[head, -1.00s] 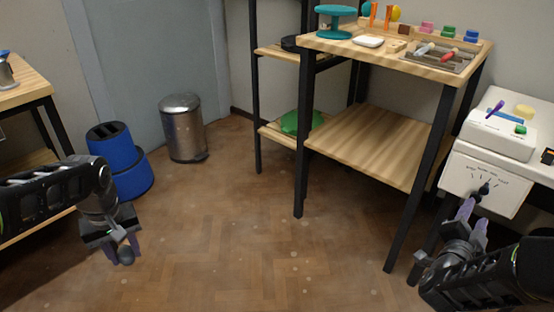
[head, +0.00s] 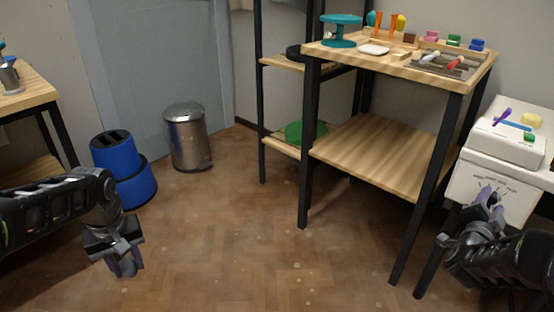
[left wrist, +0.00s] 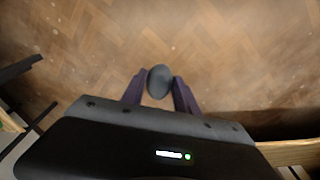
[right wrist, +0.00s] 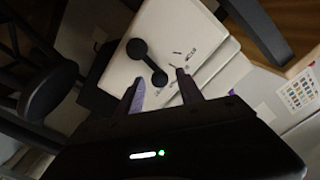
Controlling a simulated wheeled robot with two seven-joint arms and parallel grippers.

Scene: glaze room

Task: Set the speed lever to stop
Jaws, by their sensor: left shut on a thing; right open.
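The speed lever (right wrist: 148,62) is a black bar with rounded ends on the white front panel (right wrist: 150,20) of a machine. Printed marks and words sit beside it, too small to read. In the head view the panel (head: 465,187) is at the right, and my right gripper (head: 489,202) covers most of the lever. My right gripper is open; in the right wrist view its fingers stand either side of the lever's near knob, and I cannot tell whether they touch it. My left gripper (head: 125,272) is shut on a dark grey rounded thing (left wrist: 160,82) above the floor.
A wooden table (head: 400,66) with pottery tools stands left of the machine. A wooden bench (head: 35,92) is at the left. The middle floor is clear.

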